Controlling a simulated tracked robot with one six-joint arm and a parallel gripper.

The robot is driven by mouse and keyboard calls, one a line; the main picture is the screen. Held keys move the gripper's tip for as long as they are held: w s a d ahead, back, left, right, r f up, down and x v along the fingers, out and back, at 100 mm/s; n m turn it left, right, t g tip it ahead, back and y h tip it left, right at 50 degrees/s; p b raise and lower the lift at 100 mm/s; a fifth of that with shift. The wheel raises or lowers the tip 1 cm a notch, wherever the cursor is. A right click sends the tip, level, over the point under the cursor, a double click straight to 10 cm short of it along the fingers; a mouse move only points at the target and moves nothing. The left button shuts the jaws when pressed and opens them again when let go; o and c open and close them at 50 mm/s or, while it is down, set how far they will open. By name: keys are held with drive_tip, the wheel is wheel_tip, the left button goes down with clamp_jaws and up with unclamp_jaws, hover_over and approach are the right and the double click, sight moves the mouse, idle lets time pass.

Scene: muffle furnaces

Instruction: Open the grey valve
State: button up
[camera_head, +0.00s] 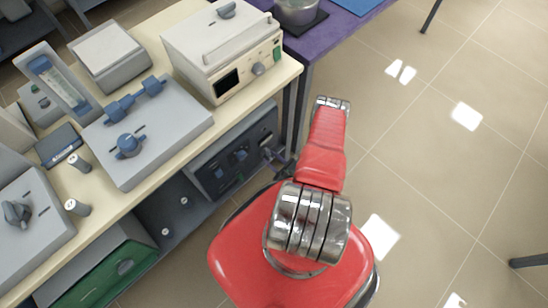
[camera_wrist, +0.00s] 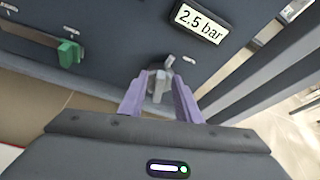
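In the wrist view the grey valve (camera_wrist: 159,84) sticks out from a dark panel, below a "2.5 bar" label. My gripper (camera_wrist: 157,79) has two purple fingers, one on each side of the grey handle, with the tips close to the panel. The handle lies between the fingers. I cannot tell whether they press on it or stand slightly apart from it. In the head view the dark panel (camera_head: 209,175) is under the cream bench, and my red arm reaches down beside it.
A green valve (camera_wrist: 69,53) is on the same panel, left of my gripper. Dark table legs (camera_wrist: 270,75) stand close on the right in the wrist view. The cream bench (camera_head: 160,180) carries lab devices above the panel. Tiled floor (camera_head: 440,150) is open to the right.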

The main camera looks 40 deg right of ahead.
drive_tip(key=v, duration=1.3)
drive_tip(key=shift+s, duration=0.35)
drive_tip(key=shift+r, duration=0.15)
idle(0.8)
